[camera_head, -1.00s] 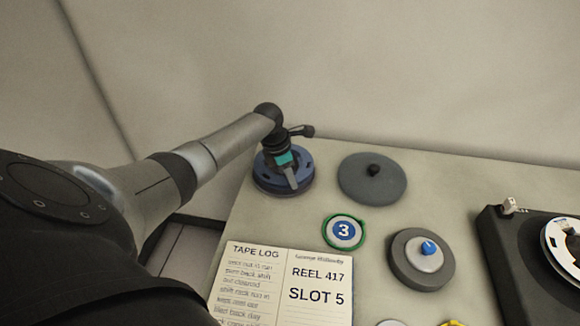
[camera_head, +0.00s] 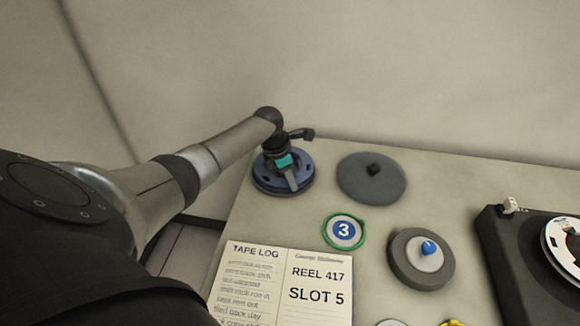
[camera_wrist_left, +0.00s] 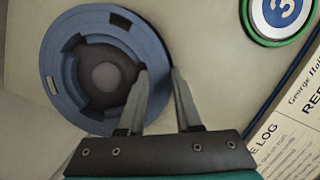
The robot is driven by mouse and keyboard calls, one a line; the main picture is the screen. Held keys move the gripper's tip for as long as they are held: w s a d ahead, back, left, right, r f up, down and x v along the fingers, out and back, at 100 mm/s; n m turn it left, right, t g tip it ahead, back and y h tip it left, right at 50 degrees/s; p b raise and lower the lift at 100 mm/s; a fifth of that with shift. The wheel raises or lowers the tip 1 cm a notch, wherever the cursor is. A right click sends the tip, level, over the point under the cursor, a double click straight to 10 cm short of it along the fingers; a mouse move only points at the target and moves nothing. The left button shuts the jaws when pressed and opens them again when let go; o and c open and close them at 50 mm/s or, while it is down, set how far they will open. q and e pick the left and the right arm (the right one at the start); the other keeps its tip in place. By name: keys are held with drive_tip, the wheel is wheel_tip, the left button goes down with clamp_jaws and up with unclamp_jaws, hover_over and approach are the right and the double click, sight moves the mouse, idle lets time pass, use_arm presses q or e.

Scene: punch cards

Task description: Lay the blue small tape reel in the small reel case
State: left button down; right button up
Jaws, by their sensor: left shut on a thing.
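The blue small tape reel (camera_head: 265,179) lies flat at the table's far left corner. The left wrist view shows it as a blue ring (camera_wrist_left: 85,20) with a dark centre and a paler round middle. My left gripper (camera_head: 293,186) points down over it and is shut on its ring wall, one finger inside the ring and one outside, as the wrist view shows (camera_wrist_left: 157,70). Whether the reel touches the table or something beneath it cannot be told. A round grey holder (camera_head: 405,274) with a pale disc and blue knob may be the small reel case. My right gripper is not in view.
A grey disc with a black knob (camera_head: 355,183) lies right of the reel. A green-rimmed badge marked 3 (camera_head: 343,232) and an open tape log (camera_head: 320,276) lie nearer. A black tape machine (camera_head: 510,262) stands right. A wall rises behind.

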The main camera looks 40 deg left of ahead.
use_arm(q)
drive_tip(key=shift+f, duration=0.15)
drive_tip(key=shift+p, duration=0.45)
idle(0.4)
drive_tip(key=shift+f, duration=0.45)
idle(0.3)
drive_tip(key=c, duration=0.5)
unclamp_jaws()
drive_tip(key=shift+f, duration=0.1)
drive_tip(key=shift+c, duration=0.3)
drive_tip(key=c, duration=0.3)
